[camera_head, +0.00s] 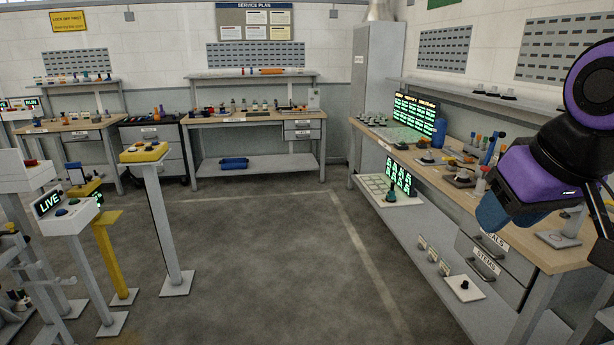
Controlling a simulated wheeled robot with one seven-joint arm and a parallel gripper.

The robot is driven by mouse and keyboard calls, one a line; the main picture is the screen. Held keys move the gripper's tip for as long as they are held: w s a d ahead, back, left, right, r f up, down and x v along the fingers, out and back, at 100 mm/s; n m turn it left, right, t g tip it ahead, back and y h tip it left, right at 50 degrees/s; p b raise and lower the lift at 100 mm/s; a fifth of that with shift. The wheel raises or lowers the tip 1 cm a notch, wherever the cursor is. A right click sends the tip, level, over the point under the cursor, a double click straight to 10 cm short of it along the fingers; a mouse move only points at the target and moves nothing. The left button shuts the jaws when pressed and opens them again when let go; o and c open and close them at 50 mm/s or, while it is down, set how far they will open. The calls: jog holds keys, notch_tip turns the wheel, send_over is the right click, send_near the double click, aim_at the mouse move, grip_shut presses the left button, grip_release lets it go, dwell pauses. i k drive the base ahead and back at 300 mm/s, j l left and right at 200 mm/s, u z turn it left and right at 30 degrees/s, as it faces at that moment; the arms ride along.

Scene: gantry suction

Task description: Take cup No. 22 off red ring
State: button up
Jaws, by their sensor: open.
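I cannot pick out cup No. 22 or a red ring; no number on any part is readable at this size. Small dark cup-like parts (427,157) stand on the right workbench (545,258) among many other small parts. A dark green part (391,196) stands on a pale tray on the lower shelf. A small dark-topped part on a white plate (464,290) sits further forward on that shelf. My purple and black arm is at the upper right, over the bench, and hides part of its top.
Drawers (491,263) sit under the right bench. Another workbench (255,118) is at the back. The middle floor (265,250) is clear.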

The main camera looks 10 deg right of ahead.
aim_at(462, 177)
jog(key=i, duration=1.75)
jog(key=i+z, duration=0.35)
jog(key=i, duration=0.15)
jog(key=i+j+z, duration=0.2)
jog(key=i+z, duration=0.2)
jog(key=i, duration=0.15)
jog(key=i+l+z, duration=0.2)
jog(key=z, duration=0.2)
jog(key=i+z, duration=0.35)
jog(key=i+l+z, duration=0.1)
jog(key=i+z, duration=0.3)
jog(key=k, duration=0.1)
